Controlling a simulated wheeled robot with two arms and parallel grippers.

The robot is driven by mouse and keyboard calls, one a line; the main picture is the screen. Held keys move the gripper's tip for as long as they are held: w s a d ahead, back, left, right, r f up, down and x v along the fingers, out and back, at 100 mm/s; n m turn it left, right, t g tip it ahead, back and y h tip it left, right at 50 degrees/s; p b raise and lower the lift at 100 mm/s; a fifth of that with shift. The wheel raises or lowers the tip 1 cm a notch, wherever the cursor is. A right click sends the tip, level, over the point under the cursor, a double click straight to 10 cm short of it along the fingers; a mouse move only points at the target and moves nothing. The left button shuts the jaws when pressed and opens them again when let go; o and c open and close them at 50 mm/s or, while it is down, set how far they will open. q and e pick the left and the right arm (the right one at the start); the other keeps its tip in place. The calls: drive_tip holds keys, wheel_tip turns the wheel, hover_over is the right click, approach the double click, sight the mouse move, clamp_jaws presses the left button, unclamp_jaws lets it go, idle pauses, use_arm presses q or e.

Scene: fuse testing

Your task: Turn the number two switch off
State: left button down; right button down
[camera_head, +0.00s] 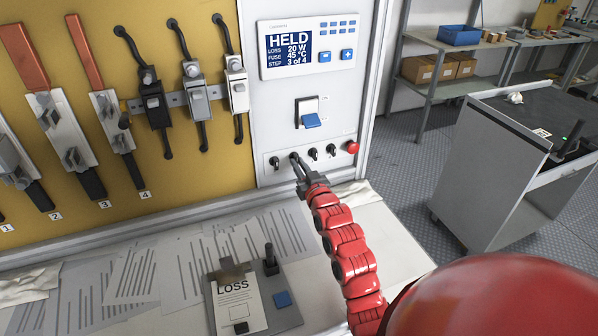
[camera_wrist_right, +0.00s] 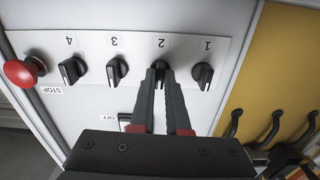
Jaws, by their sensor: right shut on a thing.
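The number two switch (camera_wrist_right: 160,66) is a black rotary knob on the white strip of the panel, under the label 2 in the upside-down wrist view. My right gripper (camera_wrist_right: 161,80) is shut on this knob, one finger on each side. In the head view my right gripper (camera_head: 299,166) reaches up to the second knob from the left at the panel's lower strip. The fingers hide most of the knob, so I cannot tell which way it points. My left gripper is not in view.
Knobs one (camera_wrist_right: 204,76), three (camera_wrist_right: 117,70) and four (camera_wrist_right: 72,70) sit close on either side. A red stop button (camera_wrist_right: 22,72) ends the row. Above are a blue lever switch (camera_head: 311,120) and a display (camera_head: 290,45) reading HELD. A grey cart (camera_head: 500,160) stands right.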

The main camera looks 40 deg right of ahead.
drive_tip(key=shift+f+n, duration=0.1)
drive_tip(key=shift+n, duration=0.2)
idle(0.4)
drive_tip(key=c, duration=0.9)
unclamp_jaws()
drive_tip(key=shift+s, duration=0.1)
drive_tip(key=p+v, duration=0.1)
drive_tip(key=v, duration=1.6)
drive_tip(key=shift+s, duration=0.15)
